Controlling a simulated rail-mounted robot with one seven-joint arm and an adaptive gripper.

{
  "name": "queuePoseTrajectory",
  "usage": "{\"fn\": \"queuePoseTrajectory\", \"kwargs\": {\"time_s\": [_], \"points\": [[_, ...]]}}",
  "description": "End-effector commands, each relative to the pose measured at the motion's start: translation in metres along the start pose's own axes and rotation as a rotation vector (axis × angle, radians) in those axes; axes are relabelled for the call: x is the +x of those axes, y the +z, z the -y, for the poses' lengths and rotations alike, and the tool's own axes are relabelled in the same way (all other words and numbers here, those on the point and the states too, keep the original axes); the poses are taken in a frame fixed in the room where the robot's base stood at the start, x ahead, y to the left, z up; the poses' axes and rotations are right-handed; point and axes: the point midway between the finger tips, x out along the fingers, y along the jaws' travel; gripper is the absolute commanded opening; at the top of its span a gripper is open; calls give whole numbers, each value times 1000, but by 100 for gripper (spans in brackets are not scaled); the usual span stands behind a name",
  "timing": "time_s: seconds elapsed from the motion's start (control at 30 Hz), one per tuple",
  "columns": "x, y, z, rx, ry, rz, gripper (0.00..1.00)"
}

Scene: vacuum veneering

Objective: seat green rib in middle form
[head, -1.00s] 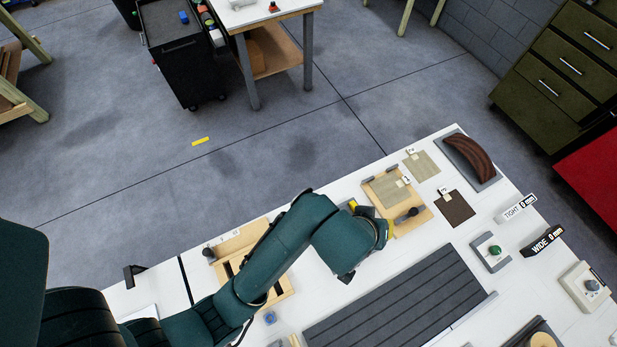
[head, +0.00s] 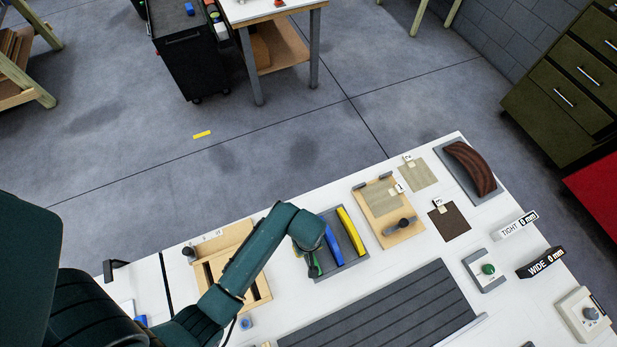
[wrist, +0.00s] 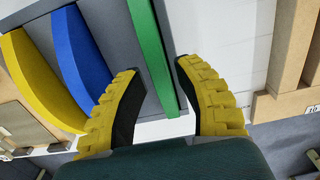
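The green rib (head: 316,266) is the leftmost of the ribs on a grey tray (head: 327,272), partly hidden by my arm in the head view. In the wrist view the green rib (wrist: 151,45) runs between the spread yellow fingers of my gripper (wrist: 156,72). The gripper is open, one finger on each side of the rib, and I see a gap to both fingers. A pale wooden form (head: 230,242) with dark slots stands left of the tray, partly behind my arm. I cannot tell which part is the middle form.
A blue rib (head: 333,246) and a yellow rib (head: 352,231) lie beside the green one. A wooden board with a dark knob (head: 381,205) lies right of the tray. A dark ribbed mat (head: 390,305) lies in front. White table shows between them.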

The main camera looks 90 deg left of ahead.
Motion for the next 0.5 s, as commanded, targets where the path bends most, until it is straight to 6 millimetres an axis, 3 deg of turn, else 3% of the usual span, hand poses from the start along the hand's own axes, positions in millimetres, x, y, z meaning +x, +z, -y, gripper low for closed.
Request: {"fn": "queuePoseTrajectory", "kwargs": {"time_s": [0.2,0.47,0.5], "points": [[35,-3,-1,0,-2,1,33],[38,-3,-1,0,0,0,34],[38,-3,-1,0,0,0,27]]}}
